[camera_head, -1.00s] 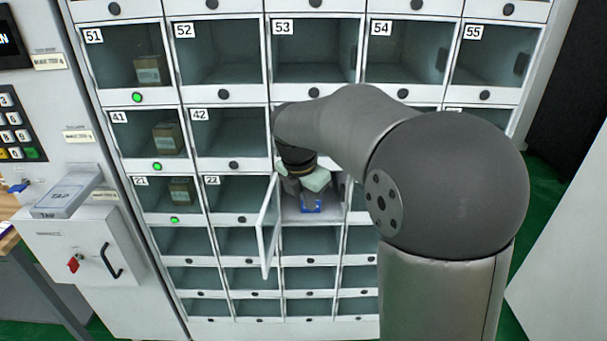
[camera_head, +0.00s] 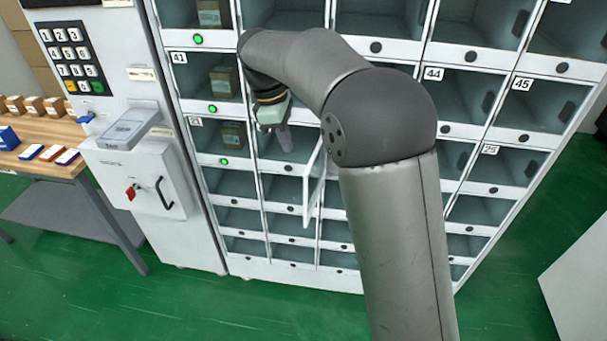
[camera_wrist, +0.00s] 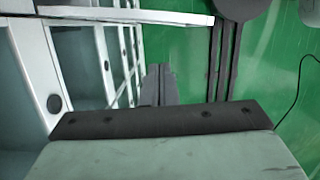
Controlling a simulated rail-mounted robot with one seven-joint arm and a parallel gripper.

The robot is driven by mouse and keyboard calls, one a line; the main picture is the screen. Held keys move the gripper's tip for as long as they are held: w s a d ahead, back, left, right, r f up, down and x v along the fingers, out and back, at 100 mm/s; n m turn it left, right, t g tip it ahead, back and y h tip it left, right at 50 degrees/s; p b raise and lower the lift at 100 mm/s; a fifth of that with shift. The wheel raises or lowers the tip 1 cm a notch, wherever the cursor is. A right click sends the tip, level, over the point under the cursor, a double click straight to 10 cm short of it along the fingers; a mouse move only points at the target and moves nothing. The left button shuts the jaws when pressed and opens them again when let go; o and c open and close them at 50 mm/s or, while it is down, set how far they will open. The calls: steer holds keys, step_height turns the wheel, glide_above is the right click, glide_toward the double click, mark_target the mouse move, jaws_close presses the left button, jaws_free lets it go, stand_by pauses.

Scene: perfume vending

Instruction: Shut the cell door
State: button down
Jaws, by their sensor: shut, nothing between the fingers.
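The cell door (camera_head: 314,186) is a narrow white-framed panel. It stands open, swung out from the locker front in the head view. My gripper (camera_head: 286,146) is shut and empty, pointing down to the left of the door, in front of the neighbouring column of cells. My arm hides the cell behind the door and most of its opening. In the wrist view my shut gripper fingers (camera_wrist: 159,72) point away with nothing between them. A white bar (camera_wrist: 130,15) crosses the top of that view; it may be the door's edge.
A keypad panel and a tray (camera_head: 128,127) stand at the left, beside a wooden table (camera_head: 45,165). Green floor in front is open.

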mark_target(316, 176)
steer(key=s+d+f+m+p, duration=0.1)
steer(key=s+d+f+m, duration=0.1)
steer(key=f, duration=0.9)
steer(key=shift+d, duration=0.6)
steer(key=shift+f, duration=0.1)
